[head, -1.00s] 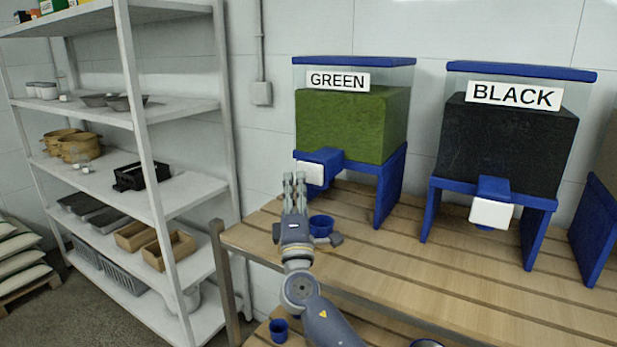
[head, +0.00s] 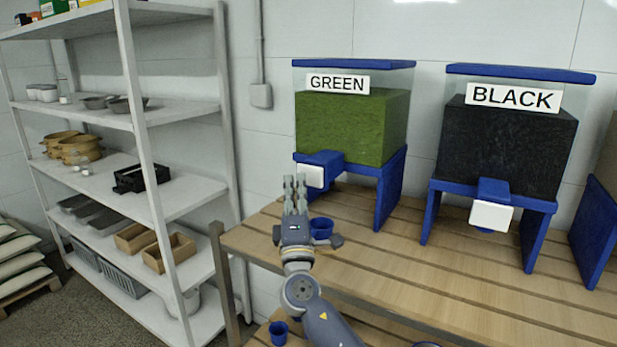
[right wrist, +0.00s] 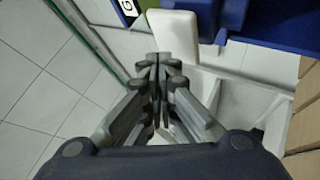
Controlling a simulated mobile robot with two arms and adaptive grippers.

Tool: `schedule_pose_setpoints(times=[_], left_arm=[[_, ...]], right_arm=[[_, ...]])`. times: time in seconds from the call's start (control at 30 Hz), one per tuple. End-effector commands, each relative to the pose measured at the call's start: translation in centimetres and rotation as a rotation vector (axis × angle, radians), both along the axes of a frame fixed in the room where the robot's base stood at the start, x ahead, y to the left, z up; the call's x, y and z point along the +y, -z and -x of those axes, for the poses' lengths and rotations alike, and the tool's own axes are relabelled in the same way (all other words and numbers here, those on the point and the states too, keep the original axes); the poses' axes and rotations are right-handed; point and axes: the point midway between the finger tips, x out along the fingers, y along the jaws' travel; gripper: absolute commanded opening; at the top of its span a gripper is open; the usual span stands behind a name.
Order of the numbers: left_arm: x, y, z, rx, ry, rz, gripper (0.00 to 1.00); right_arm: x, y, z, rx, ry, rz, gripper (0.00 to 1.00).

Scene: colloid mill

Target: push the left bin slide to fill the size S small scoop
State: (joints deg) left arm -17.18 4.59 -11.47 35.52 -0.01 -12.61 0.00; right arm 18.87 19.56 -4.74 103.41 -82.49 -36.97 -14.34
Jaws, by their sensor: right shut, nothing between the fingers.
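The left bin (head: 352,126), labelled GREEN, stands on the slatted wooden table and holds green material. Its slide has a white front plate (head: 310,176) on a blue spout (head: 325,158); the plate also shows in the right wrist view (right wrist: 175,36). A small blue scoop (head: 321,228) sits on the table below the spout, partly behind my gripper. I cannot read its size. My right gripper (head: 294,182) is shut and empty, its fingertips just in front of and beside the white plate. Whether they touch is unclear. My left gripper is not in view.
A second bin labelled BLACK (head: 505,145) stands to the right with its own white plate (head: 491,215). Another small blue cup (head: 278,332) is lower down at the front. A metal shelf (head: 183,190) with containers stands at the left. The table (head: 400,262) is clear in front of the bins.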

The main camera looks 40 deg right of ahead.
Motion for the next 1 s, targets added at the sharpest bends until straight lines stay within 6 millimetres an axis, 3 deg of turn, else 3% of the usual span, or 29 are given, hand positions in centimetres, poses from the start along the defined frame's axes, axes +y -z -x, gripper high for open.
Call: schedule_pose_setpoints(times=[1.0], left_arm=[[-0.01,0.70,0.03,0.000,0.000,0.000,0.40]], right_arm=[[-0.81,-0.03,-0.31,0.000,0.000,0.000,0.00]])
